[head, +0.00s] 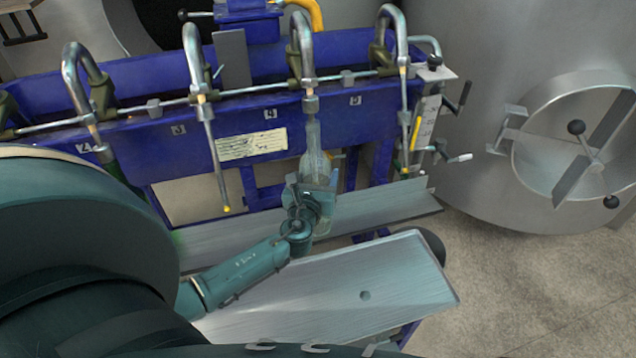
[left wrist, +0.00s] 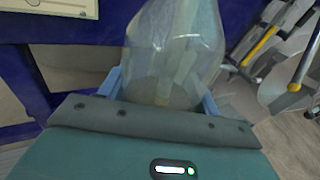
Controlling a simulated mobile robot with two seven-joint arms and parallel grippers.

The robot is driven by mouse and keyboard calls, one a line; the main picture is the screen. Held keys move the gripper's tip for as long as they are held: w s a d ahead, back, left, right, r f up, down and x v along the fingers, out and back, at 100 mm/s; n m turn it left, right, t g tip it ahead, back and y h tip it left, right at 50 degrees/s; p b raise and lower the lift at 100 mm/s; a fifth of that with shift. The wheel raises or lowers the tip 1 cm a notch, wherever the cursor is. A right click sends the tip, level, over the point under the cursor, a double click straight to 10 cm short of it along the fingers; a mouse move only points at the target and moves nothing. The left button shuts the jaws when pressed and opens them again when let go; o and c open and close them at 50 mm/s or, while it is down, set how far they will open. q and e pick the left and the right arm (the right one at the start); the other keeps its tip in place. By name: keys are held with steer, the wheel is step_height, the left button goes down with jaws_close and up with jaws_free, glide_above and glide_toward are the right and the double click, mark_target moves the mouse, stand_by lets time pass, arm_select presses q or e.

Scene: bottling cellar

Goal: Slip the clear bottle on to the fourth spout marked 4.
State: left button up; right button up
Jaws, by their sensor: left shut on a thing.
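The clear bottle (head: 315,152) is upright in my left gripper (head: 311,190), which is shut around its body. Its neck reaches up to just below the fitting of the spout beside the mark 4 (head: 303,62). This spout's lower tube lines up with the neck; whether it is inside the bottle or behind the glass I cannot tell. In the left wrist view the bottle (left wrist: 172,50) stands between the pale blue fingers of my left gripper (left wrist: 162,92), with a pale streak showing through the glass. My right gripper is not in view.
The neighbouring spout 3 (head: 205,110) hangs left with a long yellow-tipped tube, and spout 5 (head: 400,70) hangs right. A metal ledge (head: 390,213) runs below, with a metal tray (head: 410,290) in front. A steel tank (head: 470,150) stands right.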

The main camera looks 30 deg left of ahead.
arm_select(q)
steer(key=shift+s+f, duration=0.2)
steer(key=shift+f, duration=0.45)
steer(key=o, duration=1.3)
steer(key=shift+o, duration=0.7)
steer(key=shift+w+f, duration=0.1)
steer(key=o, duration=0.3)
steer(key=shift+a+r, duration=0.1)
steer(key=shift+r, duration=0.1)
steer(key=shift+o, duration=0.2)
steer(key=shift+f, duration=0.2)
steer(key=v, duration=1.3)
steer(key=shift+r, duration=0.25)
